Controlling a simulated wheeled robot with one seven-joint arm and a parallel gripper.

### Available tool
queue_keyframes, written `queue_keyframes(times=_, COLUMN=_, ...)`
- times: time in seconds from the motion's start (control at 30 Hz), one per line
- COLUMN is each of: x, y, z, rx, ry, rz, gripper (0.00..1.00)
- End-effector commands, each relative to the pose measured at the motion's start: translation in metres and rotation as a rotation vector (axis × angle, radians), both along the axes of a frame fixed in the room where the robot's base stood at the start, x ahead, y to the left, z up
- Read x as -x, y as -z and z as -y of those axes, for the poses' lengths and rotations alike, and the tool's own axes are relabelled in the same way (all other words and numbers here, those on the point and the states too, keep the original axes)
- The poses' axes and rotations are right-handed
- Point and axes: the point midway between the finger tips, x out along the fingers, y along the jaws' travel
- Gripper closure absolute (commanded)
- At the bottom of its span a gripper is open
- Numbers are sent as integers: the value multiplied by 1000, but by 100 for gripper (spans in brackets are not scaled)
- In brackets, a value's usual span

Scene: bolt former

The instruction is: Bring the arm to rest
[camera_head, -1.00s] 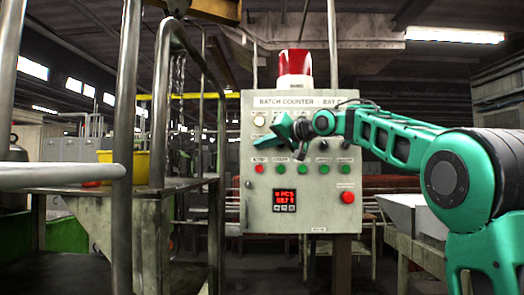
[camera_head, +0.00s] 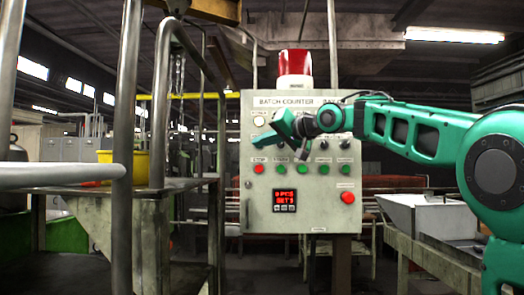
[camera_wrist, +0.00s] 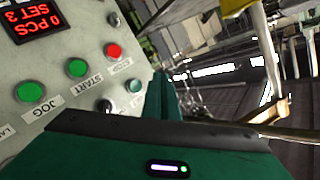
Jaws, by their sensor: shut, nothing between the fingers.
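My green arm reaches in from the right in the head view. My gripper (camera_head: 268,141) is in front of the upper part of the grey batch counter panel (camera_head: 318,222), pointing left and down. Its fingers are together with nothing held. In the wrist view the green gripper body fills the bottom, and its fingers (camera_wrist: 160,96) rise beside the panel's buttons. I cannot tell whether the gripper touches the panel. My arm hides part of the panel's title and upper controls.
The panel carries a red display (camera_head: 284,200), green buttons (camera_head: 281,169), a red button (camera_head: 348,197) and a red beacon (camera_head: 295,62). Metal rails (camera_head: 127,110) and a bench with a yellow bucket (camera_head: 120,160) stand left. A grey tray (camera_head: 435,213) stands right.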

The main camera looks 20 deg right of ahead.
Motion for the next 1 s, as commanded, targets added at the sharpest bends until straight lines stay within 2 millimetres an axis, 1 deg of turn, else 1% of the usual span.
queue_keyframes(times=0.43, x=0, y=1, z=1, rx=1, ry=2, rz=-3, gripper=100)
queue_keyframes(times=0.47, x=0, y=3, z=2, rx=3, ry=5, rz=-6, gripper=100)
queue_keyframes(times=0.57, x=2, y=20, z=12, rx=25, ry=37, rz=-38, gripper=100)
queue_keyframes(times=0.67, x=9, y=57, z=36, rx=73, ry=103, rz=-109, gripper=100)
queue_keyframes(times=0.7, x=14, y=76, z=48, rx=98, ry=134, rz=-147, gripper=100)
queue_keyframes(times=0.77, x=26, y=109, z=68, rx=136, ry=181, rz=-213, gripper=100)
queue_keyframes(times=0.8, x=35, y=130, z=80, rx=161, ry=210, rz=-257, gripper=100)
queue_keyframes(times=0.87, x=51, y=161, z=99, rx=196, ry=249, rz=-325, gripper=100)
queue_keyframes(times=0.9, x=63, y=182, z=110, rx=218, ry=272, rz=-372, gripper=100)
queue_keyframes(times=0.97, x=83, y=212, z=127, rx=248, ry=303, rz=-440, gripper=100)
queue_keyframes(times=1.0, x=97, y=232, z=137, rx=267, ry=321, rz=-486, gripper=100)
